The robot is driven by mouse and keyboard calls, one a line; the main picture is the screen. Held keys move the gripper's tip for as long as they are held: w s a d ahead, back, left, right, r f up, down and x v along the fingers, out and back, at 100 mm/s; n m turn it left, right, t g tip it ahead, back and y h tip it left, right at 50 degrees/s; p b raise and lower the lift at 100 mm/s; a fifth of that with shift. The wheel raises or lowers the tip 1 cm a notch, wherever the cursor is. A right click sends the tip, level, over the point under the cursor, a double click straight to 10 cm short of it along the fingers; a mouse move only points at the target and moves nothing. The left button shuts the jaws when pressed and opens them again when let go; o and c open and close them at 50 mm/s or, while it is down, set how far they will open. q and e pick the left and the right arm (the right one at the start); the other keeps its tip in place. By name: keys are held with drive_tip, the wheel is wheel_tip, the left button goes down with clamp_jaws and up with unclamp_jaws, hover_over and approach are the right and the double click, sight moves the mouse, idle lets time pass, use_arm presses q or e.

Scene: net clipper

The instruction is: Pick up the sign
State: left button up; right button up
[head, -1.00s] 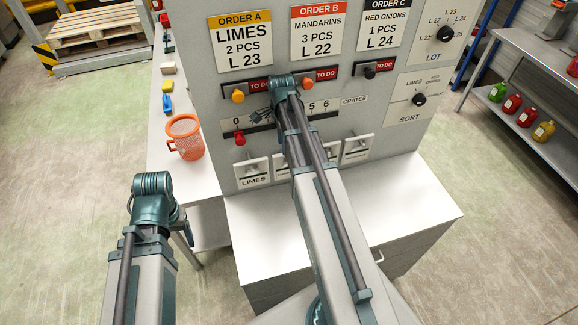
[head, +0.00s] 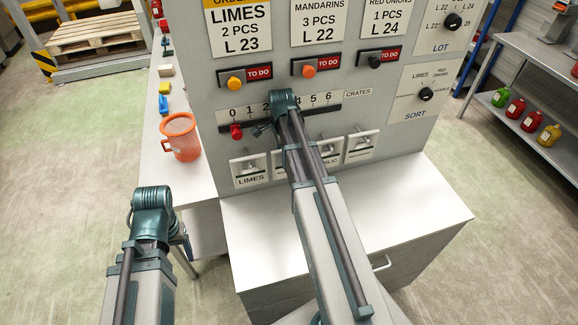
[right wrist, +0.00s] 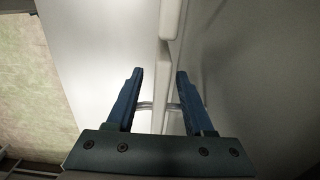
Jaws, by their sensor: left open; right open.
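A row of small white signs hangs at the bottom of the grey panel. The left one reads LIMES (head: 250,171), and another (head: 361,146) hangs at the right end. My right arm covers part of the row. My right gripper (head: 262,128) is mostly hidden behind its wrist, in front of the number scale. In the right wrist view its blue fingers (right wrist: 160,95) are open, with thin pale edges and a short metal rod between them. I cannot tell which sign this is, and nothing is gripped. My left gripper (head: 184,238) is largely hidden by its arm, low at left.
The panel carries order cards, push buttons, a red-knobbed number slider (head: 236,131) and dials. A white cabinet top (head: 400,205) juts out below it. A shelf with bottles (head: 515,112) is at right.

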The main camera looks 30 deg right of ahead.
drive_tip(key=b, duration=0.5)
hover_over(284, 177)
drive_tip(key=f, duration=0.5)
drive_tip(key=shift+w+d, duration=0.15)
drive_tip(key=shift+w, duration=0.2)
drive_tip(key=shift+p, duration=0.3)
drive_tip(key=shift+r, duration=0.1)
clamp_jaws()
